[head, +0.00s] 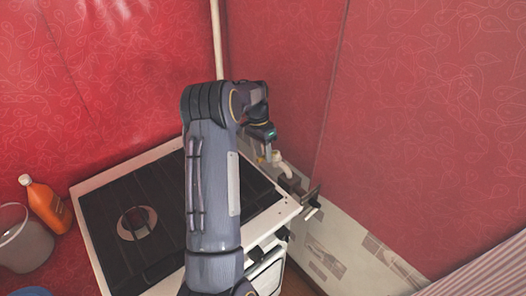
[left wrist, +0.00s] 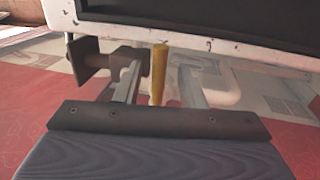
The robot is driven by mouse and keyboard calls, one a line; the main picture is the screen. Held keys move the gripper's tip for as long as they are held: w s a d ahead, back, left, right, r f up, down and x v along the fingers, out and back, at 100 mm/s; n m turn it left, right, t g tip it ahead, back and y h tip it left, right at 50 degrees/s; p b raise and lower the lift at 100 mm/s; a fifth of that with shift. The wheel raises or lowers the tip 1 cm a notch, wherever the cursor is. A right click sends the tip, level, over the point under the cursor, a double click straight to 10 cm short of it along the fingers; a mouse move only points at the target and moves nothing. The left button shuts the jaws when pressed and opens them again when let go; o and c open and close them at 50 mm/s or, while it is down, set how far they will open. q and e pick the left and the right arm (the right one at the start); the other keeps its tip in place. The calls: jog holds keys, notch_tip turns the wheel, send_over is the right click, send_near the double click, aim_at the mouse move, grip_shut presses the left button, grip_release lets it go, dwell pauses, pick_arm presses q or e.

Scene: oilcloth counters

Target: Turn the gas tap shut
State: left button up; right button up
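The gas tap's yellow lever (left wrist: 158,75) stands upright in the left wrist view, between the two fingers of my left gripper (left wrist: 160,88). A gap shows on each side of the lever, so the fingers look open around it and not closed on it. In the head view my left gripper (head: 266,146) is at the back right corner of the stove, just above the cream pipe (head: 285,170). The gripper and arm hide much of the tap there. My right gripper is not in view.
A white stove (head: 95,185) with a dark top lies under my left arm. Dark fittings (left wrist: 83,60) sit left of the lever in the wrist view. An orange bottle (head: 48,207) and a grey bucket (head: 25,242) stand at the left. Red walls close the corner.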

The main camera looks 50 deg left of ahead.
pick_arm(q)
notch_tip(320, 180, up, 8)
jog(key=a, duration=0.1)
jog(key=shift+a+f+b, duration=0.2)
jog(key=shift+a+b, duration=0.05)
jog(key=shift+b, duration=0.05)
dwell(0.4)
jog(key=s+d+r+t, duration=0.1)
jog(key=s+d+r, duration=0.2)
jog(key=d, duration=0.2)
jog(key=s+d+r+n+t, duration=0.1)
jog(key=s+d+r, duration=0.1)
jog(key=d+r, duration=0.3)
jog(key=s+d+r+t, duration=0.1)
jog(key=s+d+r, duration=0.15)
jog(key=d, duration=0.35)
jog(key=s+d+f+n+t, duration=0.1)
jog(key=s+d+f, duration=0.2)
jog(key=s+d, duration=0.5)
jog(key=s+d+f+t+h, duration=0.1)
jog(key=s+d+f, duration=0.2)
jog(key=s+d, duration=0.4)
jog(key=shift+s+d+f+n+t+h, duration=0.15)
jog(key=shift+s+d+n+t+h, duration=0.2)
jog(key=shift+s, duration=0.2)
